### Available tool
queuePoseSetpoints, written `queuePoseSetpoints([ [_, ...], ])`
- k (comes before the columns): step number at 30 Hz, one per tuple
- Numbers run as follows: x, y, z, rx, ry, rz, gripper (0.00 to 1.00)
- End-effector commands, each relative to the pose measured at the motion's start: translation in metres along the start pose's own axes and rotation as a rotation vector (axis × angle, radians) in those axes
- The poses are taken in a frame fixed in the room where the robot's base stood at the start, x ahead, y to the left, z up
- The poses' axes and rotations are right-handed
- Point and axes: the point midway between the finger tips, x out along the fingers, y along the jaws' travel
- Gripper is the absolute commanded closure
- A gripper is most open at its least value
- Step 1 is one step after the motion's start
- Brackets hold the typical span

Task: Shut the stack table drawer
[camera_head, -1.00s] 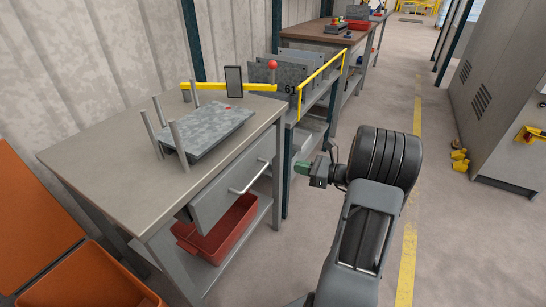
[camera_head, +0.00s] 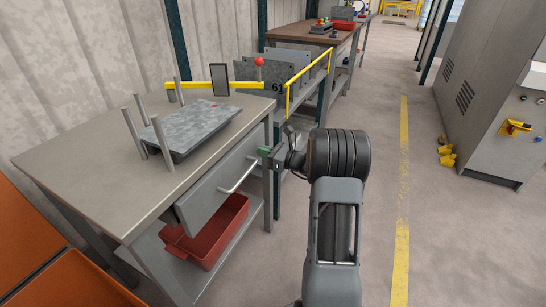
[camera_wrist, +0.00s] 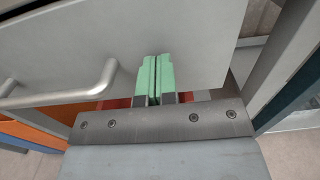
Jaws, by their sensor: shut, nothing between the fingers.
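The stack table (camera_head: 75,165) stands at the left in the head view. Its grey drawer (camera_head: 208,203) sticks out a little at the front, with a bar handle (camera_head: 238,178) on its face. My gripper (camera_head: 264,155) is at the right end of the drawer front in the head view. In the wrist view the green fingertips (camera_wrist: 155,80) are together and empty, in front of the drawer face (camera_wrist: 130,35), right of the handle (camera_wrist: 75,93). I cannot tell whether they touch the face.
A red bin (camera_head: 207,232) sits on the shelf below the drawer. A metal sheet stack (camera_head: 195,128) with upright posts lies on the table top. Orange panels (camera_head: 75,285) are at the lower left.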

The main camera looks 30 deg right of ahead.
Motion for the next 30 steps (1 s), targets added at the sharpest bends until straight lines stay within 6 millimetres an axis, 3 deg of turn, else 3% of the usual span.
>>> queuePoseSetpoints([
  [18,0.011,0.0,0.0,0.001,0.0,0.0,1.0],
  [27,0.053,0.001,0.0,0.001,0.0,0.002,1.0],
  [30,0.057,0.001,0.0,0.001,0.0,0.0,1.0],
])
